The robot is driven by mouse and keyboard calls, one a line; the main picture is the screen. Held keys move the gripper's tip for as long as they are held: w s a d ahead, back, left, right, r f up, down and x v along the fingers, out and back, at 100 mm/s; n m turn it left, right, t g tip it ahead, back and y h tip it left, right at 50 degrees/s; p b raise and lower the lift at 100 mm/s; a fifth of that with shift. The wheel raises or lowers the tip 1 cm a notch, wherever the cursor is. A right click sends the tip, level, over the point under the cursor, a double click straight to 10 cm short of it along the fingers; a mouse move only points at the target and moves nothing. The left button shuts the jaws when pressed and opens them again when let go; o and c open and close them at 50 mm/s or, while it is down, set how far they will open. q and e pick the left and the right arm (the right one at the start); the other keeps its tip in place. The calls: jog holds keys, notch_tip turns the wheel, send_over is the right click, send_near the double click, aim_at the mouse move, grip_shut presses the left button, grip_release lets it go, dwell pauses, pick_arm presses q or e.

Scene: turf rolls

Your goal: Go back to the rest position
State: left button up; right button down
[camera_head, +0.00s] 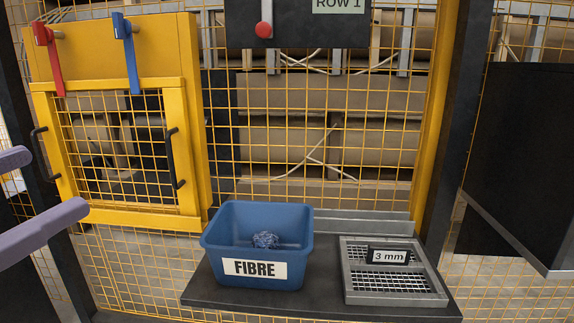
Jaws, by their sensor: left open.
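My left gripper (57,180) comes in at the left edge, its two purple fingers spread apart with nothing between them. It hangs in front of the yellow mesh gate, left of the blue bin (221,262) and clear of it. The bin is labelled FIBRE and holds a small bluish-grey clump (265,240) on its floor. My right gripper is not in view.
The bin and a grey mesh sieve (436,293) tagged 3 mm stand on a dark shelf (322,302). A dark panel (520,150) stands at right.

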pick_arm(q)
jog(key=s+a+r+n+g+y+p, duration=0.2)
jog(key=a+r+n+g+y+p, duration=0.25)
jog(key=r+n+y+p, duration=0.6)
jog(key=s+d+r+m+g+h+p, duration=0.1)
jog(key=s+d+m+g+h+p, duration=0.1)
jog(key=s+d+g+p, duration=0.45)
jog(key=s+d+m+g+h+p, duration=0.1)
jog(key=s+d+m+g+p, duration=0.2)
jog(key=s+p, duration=0.65)
notch_tip(320, 180, up, 36)
jog(key=w+n+p, duration=0.1)
jog(key=p, duration=3.6)
jog(key=shift+w, duration=0.35)
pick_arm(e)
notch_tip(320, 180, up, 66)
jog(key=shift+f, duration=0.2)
pick_arm(q)
jog(key=shift+f, duration=0.1)
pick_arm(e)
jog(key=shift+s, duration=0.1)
